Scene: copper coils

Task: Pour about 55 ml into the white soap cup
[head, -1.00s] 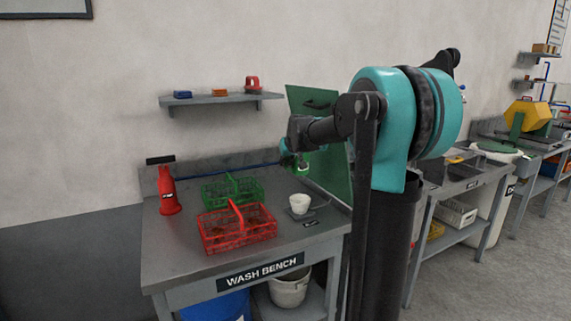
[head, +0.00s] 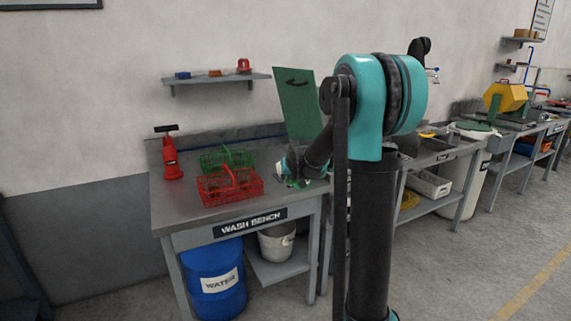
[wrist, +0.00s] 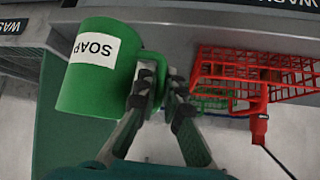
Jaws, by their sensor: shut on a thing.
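My gripper (wrist: 165,88) is shut on the handle of a green mug (wrist: 92,85) with a white SOAP label that reads upside down in the wrist view. In the head view my gripper (head: 291,172) is low over the right part of the wash bench, right of the red crate. The mug is mostly hidden there by my arm, and its contents cannot be seen. The white cup stood in this area in the earlier head frame. Now I cannot clearly make it out in either view.
A green panel (head: 293,100) stands upright behind my gripper. A blue water drum (head: 215,280) and a white bucket (head: 277,243) are below.

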